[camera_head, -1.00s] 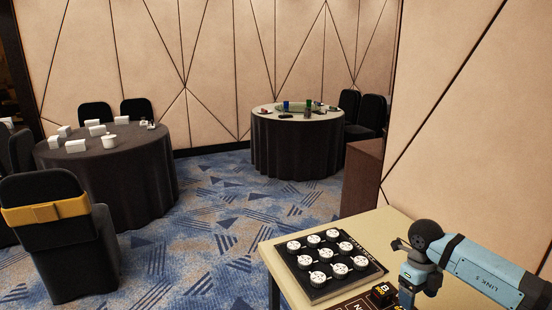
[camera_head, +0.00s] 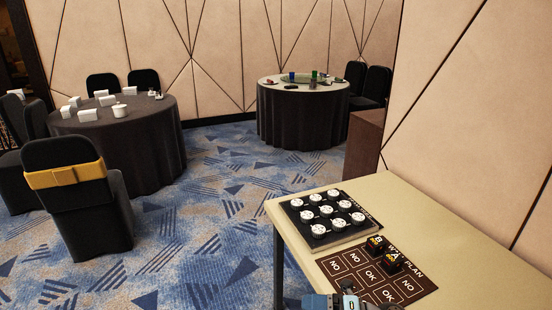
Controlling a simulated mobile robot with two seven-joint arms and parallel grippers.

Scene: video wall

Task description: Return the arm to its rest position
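One of my arms (camera_head: 345,301) shows only as a small blue and black piece at the bottom edge, in front of the near table's (camera_head: 460,238) front side. Its gripper is not clearly visible. My other arm is out of view. On the near table a black board (camera_head: 331,230) carries several round white knobs or pieces (camera_head: 326,211). In front of it lies a dark mat (camera_head: 347,266) with boxes marked NO and OK. Two small black blocks with yellow letters (camera_head: 376,244) (camera_head: 392,261) stand on the mat's right part.
A wall panel (camera_head: 470,90) stands close behind the near table, and a brown cabinet (camera_head: 364,145) beyond it. A chair with a yellow band (camera_head: 78,200) is at left. Carpet between is clear.

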